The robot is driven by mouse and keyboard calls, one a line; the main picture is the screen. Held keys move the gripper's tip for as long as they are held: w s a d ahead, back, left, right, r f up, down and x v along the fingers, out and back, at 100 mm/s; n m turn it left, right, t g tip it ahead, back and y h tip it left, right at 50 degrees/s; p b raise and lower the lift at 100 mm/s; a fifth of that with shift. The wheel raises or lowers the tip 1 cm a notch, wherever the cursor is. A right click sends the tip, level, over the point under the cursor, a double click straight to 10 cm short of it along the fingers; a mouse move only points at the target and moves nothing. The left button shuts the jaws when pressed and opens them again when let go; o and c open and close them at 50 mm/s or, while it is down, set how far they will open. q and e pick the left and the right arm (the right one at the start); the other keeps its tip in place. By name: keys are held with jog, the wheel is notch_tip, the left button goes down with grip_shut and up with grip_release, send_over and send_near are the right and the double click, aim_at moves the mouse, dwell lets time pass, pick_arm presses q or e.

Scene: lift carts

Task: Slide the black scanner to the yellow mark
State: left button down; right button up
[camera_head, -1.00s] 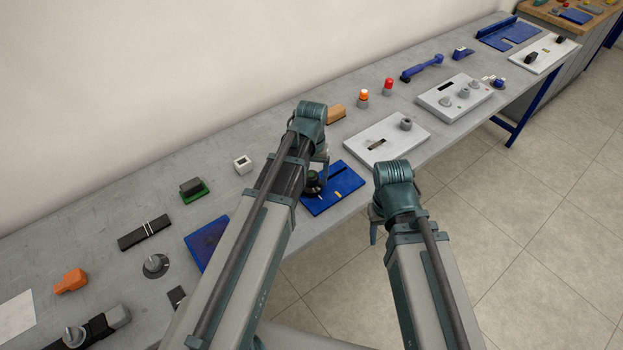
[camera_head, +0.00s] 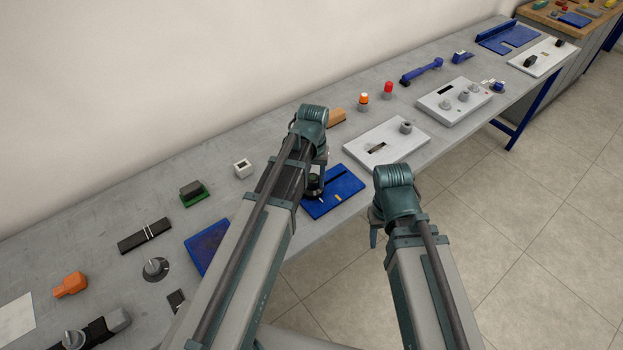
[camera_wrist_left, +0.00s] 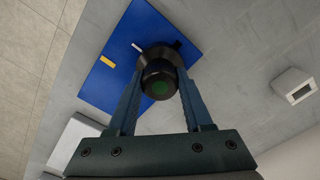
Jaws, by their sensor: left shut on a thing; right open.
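The black scanner (camera_wrist_left: 159,82) is a round black knob-like piece with a green centre, standing on a blue plate (camera_wrist_left: 140,25). My left gripper (camera_wrist_left: 160,62) is shut on it, one finger on each side. In the head view the left gripper (camera_head: 316,180) is over the blue plate (camera_head: 346,184), and the scanner is mostly hidden by it. The yellow mark (camera_wrist_left: 107,61) is a short bar on the plate, apart from the scanner. A white line lies close beside the scanner. My right gripper (camera_head: 376,226) is open and empty, off the bench's front edge.
A white panel with a slot (camera_head: 400,151) lies to the right of the blue plate. A small white box (camera_head: 243,168), a tan block (camera_head: 336,116) and an orange-topped button (camera_head: 362,99) stand farther back. Another blue plate (camera_head: 206,243) lies to the left.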

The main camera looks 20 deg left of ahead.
pick_arm(q)
jog(key=w+d, duration=0.1)
jog(key=w, duration=0.1)
jog(key=w+d, duration=0.1)
jog(key=shift+w+d, duration=0.35)
jog(key=shift+d, duration=0.05)
jog(key=shift+c, duration=1.5)
grip_release()
jog(key=shift+s, duration=0.1)
jog(key=shift+r, duration=0.1)
notch_tip(320, 180, up, 14)
jog(key=p, duration=1.3)
jog(key=shift+f+p, duration=0.2)
jog(key=shift+p, duration=0.2)
